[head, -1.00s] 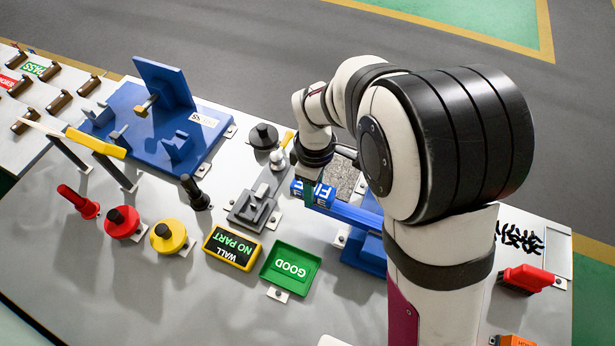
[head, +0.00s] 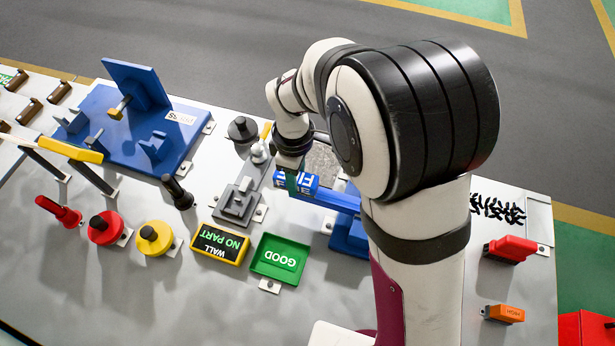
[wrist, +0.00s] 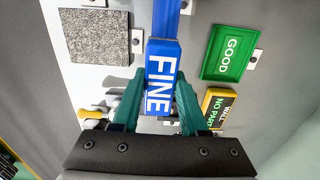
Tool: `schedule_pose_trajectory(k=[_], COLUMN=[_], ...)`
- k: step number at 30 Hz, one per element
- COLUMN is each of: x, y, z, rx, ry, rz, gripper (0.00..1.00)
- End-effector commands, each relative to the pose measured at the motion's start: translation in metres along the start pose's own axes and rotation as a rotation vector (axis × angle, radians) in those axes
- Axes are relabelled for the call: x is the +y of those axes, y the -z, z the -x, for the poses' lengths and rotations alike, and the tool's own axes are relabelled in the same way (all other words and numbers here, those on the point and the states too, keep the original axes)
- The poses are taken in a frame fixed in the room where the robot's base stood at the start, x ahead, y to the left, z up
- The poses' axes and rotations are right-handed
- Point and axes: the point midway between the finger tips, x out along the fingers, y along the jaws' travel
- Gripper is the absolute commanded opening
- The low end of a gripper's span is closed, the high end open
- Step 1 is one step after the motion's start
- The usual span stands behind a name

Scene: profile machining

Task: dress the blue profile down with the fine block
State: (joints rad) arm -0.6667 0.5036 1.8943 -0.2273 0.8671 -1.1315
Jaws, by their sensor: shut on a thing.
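The fine block (head: 309,181) is blue with white FINE lettering. My gripper (head: 291,180) is shut on it. In the wrist view, the green fingers of my gripper (wrist: 160,104) stand on either side of the fine block (wrist: 162,68). The blue profile (head: 338,202) is a long bar running right from the block in the head view, its far part hidden behind my arm. In the wrist view the blue profile (wrist: 167,18) extends up from the block's far end. The block overlaps the profile's near end; I cannot tell whether they touch.
A green GOOD tray (head: 260,264) and a NO PART tray (head: 193,249) lie in front. A grey fixture (head: 236,204) stands left of the block. A rough grey pad (wrist: 101,38) lies beside the profile. A blue fixture plate (head: 105,150) is farther left.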

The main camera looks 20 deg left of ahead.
Motion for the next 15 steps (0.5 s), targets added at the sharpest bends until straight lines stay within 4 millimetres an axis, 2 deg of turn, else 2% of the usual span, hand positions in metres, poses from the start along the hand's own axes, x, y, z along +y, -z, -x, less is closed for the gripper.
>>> schedule_pose_trajectory(k=[5,9,15], x=[-0.001,0.000,0.000], y=[0.017,0.015,0.015], z=[-0.001,0.022,0.039], rx=[0.000,0.002,0.002], ry=[0.000,-0.003,-0.002], rz=[0.002,-0.001,0.000], gripper=[0.00,0.00,0.00])
